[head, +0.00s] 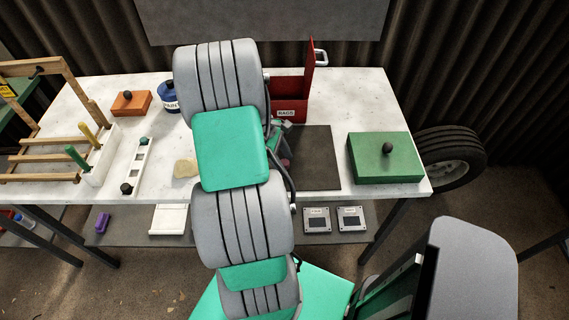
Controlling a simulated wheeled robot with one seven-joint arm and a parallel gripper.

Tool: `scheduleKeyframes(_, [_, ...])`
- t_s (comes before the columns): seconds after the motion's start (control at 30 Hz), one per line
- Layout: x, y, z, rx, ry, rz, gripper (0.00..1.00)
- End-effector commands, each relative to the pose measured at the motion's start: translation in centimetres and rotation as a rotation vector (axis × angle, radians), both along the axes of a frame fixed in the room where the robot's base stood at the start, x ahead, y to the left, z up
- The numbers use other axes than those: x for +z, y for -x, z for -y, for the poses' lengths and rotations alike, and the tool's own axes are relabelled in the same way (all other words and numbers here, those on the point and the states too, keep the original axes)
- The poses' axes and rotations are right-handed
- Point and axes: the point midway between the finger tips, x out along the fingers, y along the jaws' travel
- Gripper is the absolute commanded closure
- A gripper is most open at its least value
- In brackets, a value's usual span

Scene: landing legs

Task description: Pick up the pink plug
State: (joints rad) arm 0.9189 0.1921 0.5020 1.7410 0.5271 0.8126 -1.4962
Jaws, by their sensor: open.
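My arm reaches over the white table (350,90) and hides much of its middle. My gripper (279,135) shows only in part, behind the arm, over the left edge of the dark mat (318,160). Its jaws are open, though the fingertips are mostly hidden. A small dark pink patch (285,162) shows just below the gripper at the mat's left edge. It may be the pink plug, but most of it is hidden. I cannot tell whether the gripper touches it.
A red box with its lid up (290,86) stands behind the mat. A green box with a black knob (383,160) is at the right. A wooden rack, a white strip (140,165), an orange block (131,103) and a blue paint tin (168,97) are at the left.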

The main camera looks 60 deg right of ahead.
Motion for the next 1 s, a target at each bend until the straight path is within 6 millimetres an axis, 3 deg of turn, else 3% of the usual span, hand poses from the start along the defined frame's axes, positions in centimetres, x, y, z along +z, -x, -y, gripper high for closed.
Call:
scheduleKeyframes(0.27, [-0.68, 0.2, 0.06, 0.001, 0.001, 0.002, 0.48])
scheduleKeyframes(0.9, [-0.65, 0.19, 0.05, 0.001, 0.001, 0.002, 1.0])
scheduleKeyframes(1.0, [-0.65, 0.19, 0.04, 0.001, 0.001, 0.002, 1.0])
